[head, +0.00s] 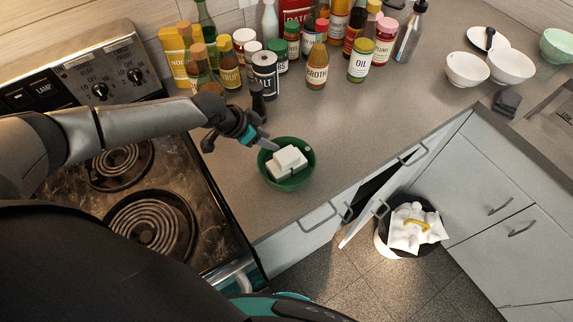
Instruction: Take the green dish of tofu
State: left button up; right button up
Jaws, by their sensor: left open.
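A green dish (292,184) stands on the grey counter to the right of the stove. White blocks of tofu (289,160) lie in it and rise to about its rim. My left gripper (260,141) comes in from the left and is open at the upper left edge of the dish. From this angle I cannot tell whether its fingers touch the rim. My right gripper does not show.
Bottles and jars (316,66) crowd the back of the counter. The coil stove (147,222) lies on the left. White bowls (511,65) stand at the upper right. Below the counter, a bin (429,254) stands by an open cabinet door. The counter right of the dish is clear.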

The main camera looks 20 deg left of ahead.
pick_arm(q)
jog(key=shift+x, duration=1.7)
jog(key=shift+r, duration=0.1)
grip_shut()
jog(key=shift+r, duration=0.1)
